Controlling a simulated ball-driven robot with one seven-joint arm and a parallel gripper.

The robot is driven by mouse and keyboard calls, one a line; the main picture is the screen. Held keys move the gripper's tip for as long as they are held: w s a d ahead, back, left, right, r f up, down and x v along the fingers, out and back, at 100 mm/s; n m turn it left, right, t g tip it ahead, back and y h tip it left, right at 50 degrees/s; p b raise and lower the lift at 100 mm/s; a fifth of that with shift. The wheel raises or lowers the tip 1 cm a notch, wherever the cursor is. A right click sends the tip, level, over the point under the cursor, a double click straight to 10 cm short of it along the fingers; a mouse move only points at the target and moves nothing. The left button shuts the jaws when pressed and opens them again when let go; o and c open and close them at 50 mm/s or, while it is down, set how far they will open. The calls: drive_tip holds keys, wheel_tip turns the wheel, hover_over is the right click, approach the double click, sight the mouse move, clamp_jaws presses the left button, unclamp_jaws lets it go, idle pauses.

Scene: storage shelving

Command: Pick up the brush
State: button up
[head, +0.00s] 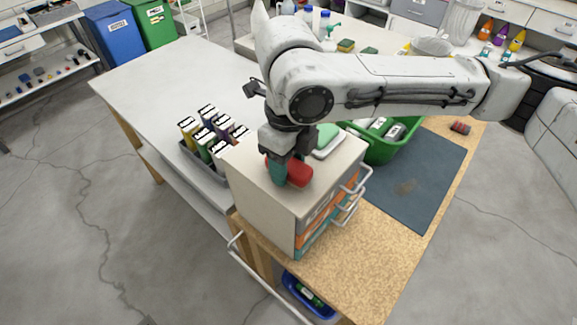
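A small red object (299,173) lies on top of the beige drawer cabinet (255,187). A teal piece (277,172) stands against its left side, directly under my gripper (285,160). One of these may be the brush, or both may be parts of it; at this size I cannot tell. My gripper points down just above the cabinet top, at the teal and red pieces. Its fingertips are dark and partly hidden, so whether they are open or closed on something is unclear.
A white-and-green item (326,139) lies behind on the cabinet. A grey crate of several colored boxes (208,160) stands left of it. A green basket (372,154) and a dark mat (417,188) lie to the right. The white tabletop (165,85) at back left is clear.

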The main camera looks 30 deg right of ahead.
drive_tip(key=c, duration=0.7)
drive_tip(key=shift+o, duration=0.2)
drive_tip(key=shift+r, duration=0.6)
drive_tip(key=s+r, duration=0.1)
drive_tip(key=r, duration=0.1)
drive_tip(key=s+r, duration=0.1)
drive_tip(key=r, duration=0.1)
drive_tip(key=s+d+r+b, duration=0.1)
drive_tip(key=s+r, duration=0.1)
drive_tip(key=r, duration=0.1)
drive_tip(key=s+r+b, duration=0.1)
drive_tip(key=s, duration=0.1)
drive_tip(key=s+d+r+b, duration=0.1)
drive_tip(key=s+b, duration=0.1)
drive_tip(key=s, duration=0.1)
drive_tip(key=s+r+b, duration=0.1)
drive_tip(key=s, duration=0.1)
drive_tip(key=shift+s+d+r, duration=0.15)
drive_tip(key=shift+s+d, duration=0.1)
drive_tip(key=shift+s, duration=0.15)
drive_tip(key=shift+s+d+r+b, duration=0.15)
drive_tip(key=shift+s+r+b, duration=0.6)
drive_tip(key=shift+s+b, duration=0.3)
